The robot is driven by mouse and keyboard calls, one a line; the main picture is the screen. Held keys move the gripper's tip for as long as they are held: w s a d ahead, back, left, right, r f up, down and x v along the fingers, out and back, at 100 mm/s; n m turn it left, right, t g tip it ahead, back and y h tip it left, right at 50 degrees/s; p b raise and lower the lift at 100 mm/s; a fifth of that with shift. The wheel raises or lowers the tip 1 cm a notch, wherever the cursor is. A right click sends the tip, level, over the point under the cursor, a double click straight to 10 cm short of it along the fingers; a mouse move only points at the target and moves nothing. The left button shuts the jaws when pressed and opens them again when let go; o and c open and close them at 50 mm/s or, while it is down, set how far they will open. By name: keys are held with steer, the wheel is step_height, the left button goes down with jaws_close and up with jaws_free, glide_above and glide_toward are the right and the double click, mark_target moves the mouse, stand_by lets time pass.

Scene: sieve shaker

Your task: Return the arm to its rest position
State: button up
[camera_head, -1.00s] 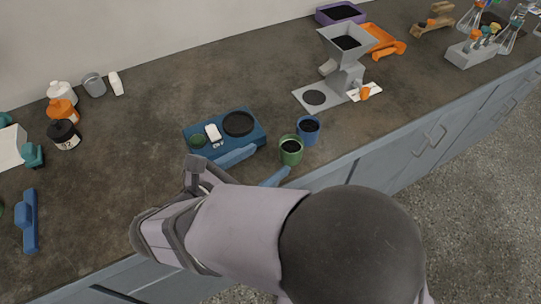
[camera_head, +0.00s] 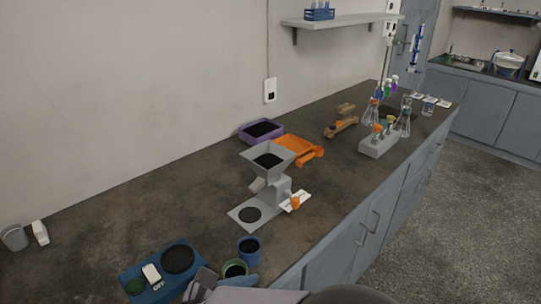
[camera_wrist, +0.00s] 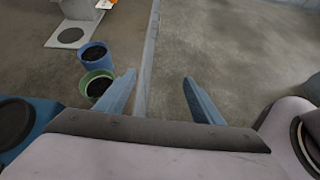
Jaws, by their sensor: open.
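My gripper (camera_wrist: 160,97) shows in the wrist view with its two blue fingers apart and nothing between them. It hangs over the counter's front edge, with floor beneath the right finger. The green cup (camera_wrist: 97,86) and the blue cup (camera_wrist: 95,55), both with dark contents, stand on the counter to its left. In the head view my wrist and part of a blue finger show at the bottom edge, close to the green cup (camera_head: 234,269); the rest of my gripper is hidden or out of frame.
A blue device (camera_head: 151,273) marked OFF is left of the cups. A grey hopper machine (camera_head: 267,165) stands behind them, with an orange tray (camera_head: 296,146), a purple tray (camera_head: 261,131) and glass flasks (camera_head: 403,122) farther back. The counter's left middle is clear.

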steer(key=s+d+m+g+y+p, duration=0.2)
steer(key=d+m+g+y+p, duration=0.2)
steer(key=d+m, duration=0.4)
steer(key=s+d+m+g+y+p, duration=0.2)
steer(key=d+m, duration=0.7)
steer(key=m, duration=0.9)
steer(key=g+y+p, duration=0.2)
steer(key=p, duration=0.1)
steer(key=shift+s+d+f+m, duration=0.15)
steer(key=shift+s+f+m, duration=0.15)
steer(key=shift+s+f, duration=0.05)
